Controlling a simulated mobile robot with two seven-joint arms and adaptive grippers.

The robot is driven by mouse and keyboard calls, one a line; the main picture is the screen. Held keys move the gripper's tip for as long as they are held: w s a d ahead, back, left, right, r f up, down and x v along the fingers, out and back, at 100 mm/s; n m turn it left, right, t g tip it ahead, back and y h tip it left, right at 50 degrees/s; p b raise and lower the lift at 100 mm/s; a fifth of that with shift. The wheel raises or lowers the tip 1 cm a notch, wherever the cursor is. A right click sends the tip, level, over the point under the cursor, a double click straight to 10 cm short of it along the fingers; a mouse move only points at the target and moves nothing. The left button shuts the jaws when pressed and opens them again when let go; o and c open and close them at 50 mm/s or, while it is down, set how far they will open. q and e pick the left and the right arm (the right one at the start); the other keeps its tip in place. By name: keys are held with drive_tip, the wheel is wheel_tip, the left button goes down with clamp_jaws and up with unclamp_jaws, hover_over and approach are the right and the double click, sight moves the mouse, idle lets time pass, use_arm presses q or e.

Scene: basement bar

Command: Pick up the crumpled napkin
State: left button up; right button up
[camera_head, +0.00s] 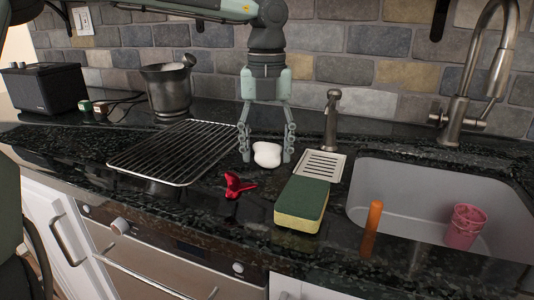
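The crumpled napkin (267,154) is a small white lump on the dark speckled counter, in the middle of the head view. My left gripper (266,158) points straight down over it from above. Its two fingers are open and stand apart, one on the left and one on the right of the napkin. The fingertips are close to counter height. Small gaps seem to show between fingers and napkin, but I cannot tell whether either one touches. My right gripper is not in view.
A red object (237,185) and a green-and-yellow sponge (302,204) lie in front of the napkin. A wire rack (172,152) is left. A small dispenser (331,120), a drain plate (319,165) and the sink (400,185) are right. A metal mortar (168,92) stands behind.

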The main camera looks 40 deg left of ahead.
use_arm(q)
drive_tip(key=shift+c, duration=1.3)
drive_tip(key=shift+r, duration=0.15)
